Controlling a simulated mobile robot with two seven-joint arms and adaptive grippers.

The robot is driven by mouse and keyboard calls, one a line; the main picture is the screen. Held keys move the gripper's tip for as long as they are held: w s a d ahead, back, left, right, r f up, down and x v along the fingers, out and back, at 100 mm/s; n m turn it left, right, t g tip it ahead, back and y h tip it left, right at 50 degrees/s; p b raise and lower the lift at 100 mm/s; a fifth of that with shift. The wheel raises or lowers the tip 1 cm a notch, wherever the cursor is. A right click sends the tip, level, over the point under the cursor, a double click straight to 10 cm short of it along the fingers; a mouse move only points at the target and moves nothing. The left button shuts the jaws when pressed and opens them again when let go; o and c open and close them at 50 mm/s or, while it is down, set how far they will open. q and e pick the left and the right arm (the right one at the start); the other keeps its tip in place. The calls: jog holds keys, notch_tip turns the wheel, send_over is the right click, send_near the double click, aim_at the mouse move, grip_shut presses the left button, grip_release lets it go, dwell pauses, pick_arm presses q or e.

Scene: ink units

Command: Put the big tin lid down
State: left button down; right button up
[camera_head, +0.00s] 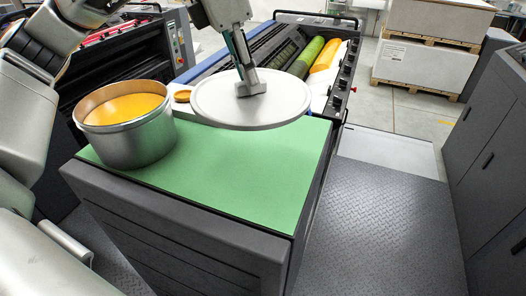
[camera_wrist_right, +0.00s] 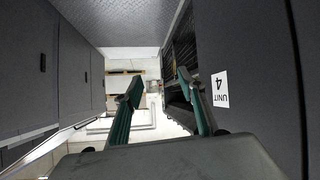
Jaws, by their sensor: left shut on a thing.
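The big tin lid (camera_head: 215,103) is a wide, pale grey disc, held roughly level over the far part of the green top (camera_head: 235,175). My left gripper (camera_head: 250,88) comes down from above and is shut on the lid at its middle. I cannot tell whether the lid touches the surface below. The big tin (camera_head: 130,150) stands open on the left of the green top, filled with orange ink, apart from the lid. My right gripper (camera_wrist_right: 160,85) shows in the right wrist view, open, with nothing between its fingers.
A small orange tin (camera_head: 182,96) sits just left of the lid. Behind it is the press with green (camera_head: 306,57) and orange (camera_head: 325,56) rollers. The front and middle of the green top are bare. Dark cabinets (camera_head: 500,150) stand at the right, across a metal floor.

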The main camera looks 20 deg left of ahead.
aim_at(244, 93)
pick_arm(q)
jog(key=shift+w+f, duration=0.15)
jog(key=shift+f, duration=0.2)
jog(key=f, duration=0.5)
jog(key=shift+s+f, duration=0.15)
jog(key=shift+s, duration=0.2)
notch_tip(244, 93, down, 9)
jog(key=shift+w, duration=0.1)
jog(key=shift+f, duration=0.6)
notch_tip(244, 93, down, 4)
jog(key=shift+r, duration=0.15)
pick_arm(e)
jog(key=shift+s+f, duration=0.25)
jog(key=shift+f, duration=0.2)
pick_arm(q)
jog(key=shift+b, duration=0.3)
pick_arm(e)
jog(key=shift+f, duration=0.15)
pick_arm(q)
jog(key=c, duration=1.9)
grip_release()
